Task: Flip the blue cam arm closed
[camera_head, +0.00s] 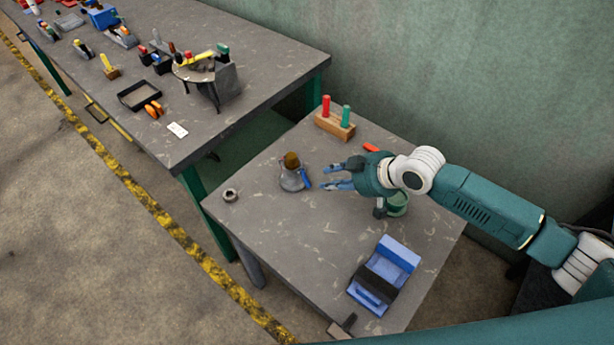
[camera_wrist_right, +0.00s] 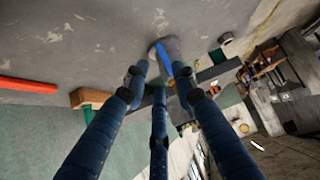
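The blue cam arm (camera_head: 305,178) stands on the right side of a small grey fixture (camera_head: 291,181) with a brown knob on top, on the near table. In the right wrist view the cam arm (camera_wrist_right: 181,74) shows as a blue strip beyond my fingertips. My right gripper (camera_head: 334,174) comes in from the right, its dark blue fingers spread and empty. Its tips point at the cam arm with a small gap; no contact shows. The three fingers also fill the middle of the right wrist view (camera_wrist_right: 160,85). My left gripper is not in view.
The near table (camera_head: 260,225) also holds a wooden block (camera_head: 335,125) with red and green pegs, a red piece (camera_head: 371,147), a green round object (camera_head: 397,204) under my wrist, a blue box (camera_head: 398,254) and a metal ring (camera_head: 230,195).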

